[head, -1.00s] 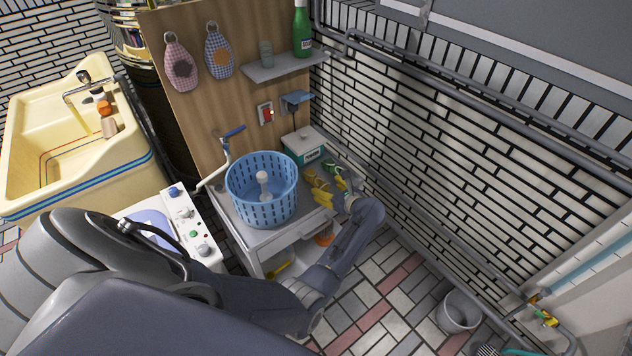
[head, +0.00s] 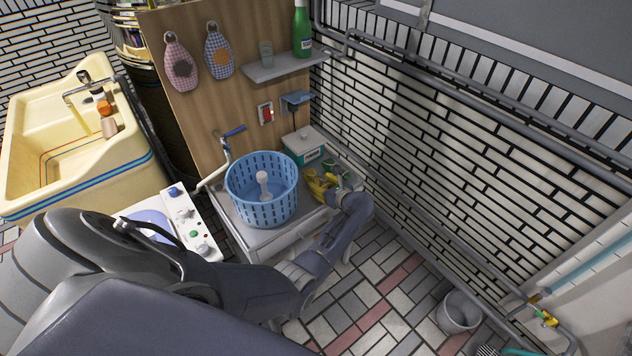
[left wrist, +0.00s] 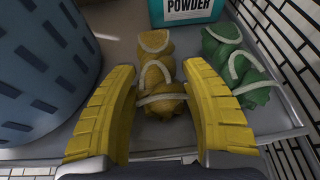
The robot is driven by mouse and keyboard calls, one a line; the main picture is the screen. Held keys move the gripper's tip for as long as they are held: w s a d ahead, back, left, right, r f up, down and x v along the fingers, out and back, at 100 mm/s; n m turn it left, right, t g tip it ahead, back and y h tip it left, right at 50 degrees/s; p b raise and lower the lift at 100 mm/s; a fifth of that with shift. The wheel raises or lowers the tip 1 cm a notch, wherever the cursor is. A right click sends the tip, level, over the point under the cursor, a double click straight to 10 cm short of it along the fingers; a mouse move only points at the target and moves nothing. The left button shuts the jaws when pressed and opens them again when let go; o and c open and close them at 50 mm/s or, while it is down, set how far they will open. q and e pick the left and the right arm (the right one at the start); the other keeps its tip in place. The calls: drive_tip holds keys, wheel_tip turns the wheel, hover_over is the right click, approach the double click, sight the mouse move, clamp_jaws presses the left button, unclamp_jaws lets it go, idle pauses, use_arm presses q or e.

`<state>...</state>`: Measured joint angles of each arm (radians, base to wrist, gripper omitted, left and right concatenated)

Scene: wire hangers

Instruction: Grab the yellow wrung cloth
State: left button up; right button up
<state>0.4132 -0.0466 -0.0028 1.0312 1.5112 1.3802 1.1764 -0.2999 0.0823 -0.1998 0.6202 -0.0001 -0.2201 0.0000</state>
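The yellow wrung cloth (left wrist: 156,75) is a twisted bundle bound with a pale cord, lying on the grey work surface in the left wrist view. My left gripper (left wrist: 160,92) has its two yellow ribbed fingers spread, one on each side of the cloth's near part. I see gaps between the fingers and the cloth, and no grip on it. In the head view the left gripper (head: 322,188) is over the right end of the bench and partly hides the cloth. My right gripper is not in view.
A green wrung cloth (left wrist: 237,66) lies just right of the right finger. A blue slotted basket (head: 262,200) stands close on the left. A teal-and-white powder box (head: 304,148) stands behind the cloths. The tiled wall (head: 430,150) is to the right.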

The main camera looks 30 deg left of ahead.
use_arm(q)
drive_tip(key=c, duration=0.8)
drive_tip(key=shift+r, duration=0.15)
